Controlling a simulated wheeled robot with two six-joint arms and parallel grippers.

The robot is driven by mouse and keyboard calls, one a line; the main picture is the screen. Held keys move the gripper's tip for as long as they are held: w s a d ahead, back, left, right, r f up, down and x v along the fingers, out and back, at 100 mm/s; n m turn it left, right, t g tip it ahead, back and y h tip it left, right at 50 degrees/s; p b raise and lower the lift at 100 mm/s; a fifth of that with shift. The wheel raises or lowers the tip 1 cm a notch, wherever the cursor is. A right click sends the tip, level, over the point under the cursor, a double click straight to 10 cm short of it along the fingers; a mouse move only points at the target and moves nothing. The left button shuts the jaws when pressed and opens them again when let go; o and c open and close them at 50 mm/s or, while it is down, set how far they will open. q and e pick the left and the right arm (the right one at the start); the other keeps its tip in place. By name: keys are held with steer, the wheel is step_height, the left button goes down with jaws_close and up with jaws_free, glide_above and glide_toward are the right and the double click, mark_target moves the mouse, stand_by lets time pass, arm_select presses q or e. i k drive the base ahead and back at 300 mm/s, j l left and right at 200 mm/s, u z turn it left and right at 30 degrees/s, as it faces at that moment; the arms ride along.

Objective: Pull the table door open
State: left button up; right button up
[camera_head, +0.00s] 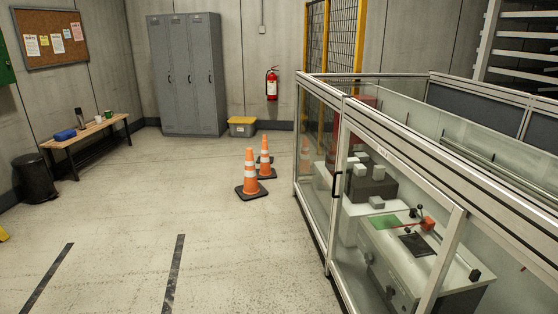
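A long table-like enclosure (390,122) with a pale metal frame and clear panels fills the right side of the head view. Its side facing the open floor has a framed clear door panel (407,222) with a small black handle (336,184) on the upright near its left edge. The door looks shut, flush with the frame. Neither of my grippers is in view.
Orange cones (251,175) stand on the floor left of the enclosure. Grey lockers (187,75), a yellow-lidded bin (242,127) and a red extinguisher (272,85) are at the back. A bench (90,132) stands left. The floor in the middle is clear.

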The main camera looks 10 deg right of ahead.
mark_target(459, 213)
steer(key=i+z, duration=0.15)
steer(key=i, duration=0.3)
steer(key=i+j+z, duration=0.15)
steer(key=i, duration=0.35)
steer(key=i+j+z, duration=0.2)
steer(key=i, duration=0.25)
